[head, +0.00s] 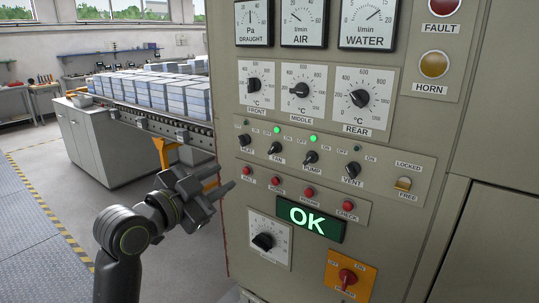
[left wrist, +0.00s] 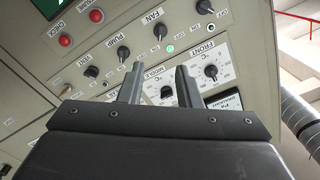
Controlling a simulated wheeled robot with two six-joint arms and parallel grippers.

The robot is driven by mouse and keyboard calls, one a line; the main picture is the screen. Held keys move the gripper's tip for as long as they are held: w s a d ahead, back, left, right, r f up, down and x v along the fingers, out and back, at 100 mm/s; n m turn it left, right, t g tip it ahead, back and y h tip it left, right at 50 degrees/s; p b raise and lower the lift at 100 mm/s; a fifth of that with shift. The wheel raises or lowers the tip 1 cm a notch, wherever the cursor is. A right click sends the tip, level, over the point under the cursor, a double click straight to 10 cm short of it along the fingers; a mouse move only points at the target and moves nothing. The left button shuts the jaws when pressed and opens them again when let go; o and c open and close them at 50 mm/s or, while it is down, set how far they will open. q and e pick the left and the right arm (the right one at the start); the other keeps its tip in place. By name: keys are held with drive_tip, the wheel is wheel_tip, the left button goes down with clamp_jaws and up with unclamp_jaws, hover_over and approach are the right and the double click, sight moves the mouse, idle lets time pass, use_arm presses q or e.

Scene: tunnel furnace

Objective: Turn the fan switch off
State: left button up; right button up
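The fan switch (head: 275,148) is a black rotary knob in the panel's switch row, between the heat and pump knobs. Its handle looks turned toward ON, and the green lamp (head: 277,130) above it is lit. The knob also shows in the left wrist view (left wrist: 160,30), with its lit lamp (left wrist: 170,49) beside it. My left gripper (head: 226,178) is in front of the panel's left edge, below and left of the fan switch. In the left wrist view its two fingers (left wrist: 160,68) are apart with nothing between them. My right gripper is not in view.
Heat (head: 244,140), pump (head: 311,158) and vent (head: 352,170) knobs share the row; pump's lamp is green. Red buttons (head: 277,183) and an OK display (head: 310,219) sit below. A conveyor (head: 150,122) carrying grey blocks stands behind, at left.

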use_arm(q)
drive_tip(key=p, duration=0.4)
approach(271, 150)
drive_tip(key=x, duration=0.7)
drive_tip(key=shift+d+r, duration=0.1)
drive_tip(key=shift+x, duration=0.95)
clamp_jaws()
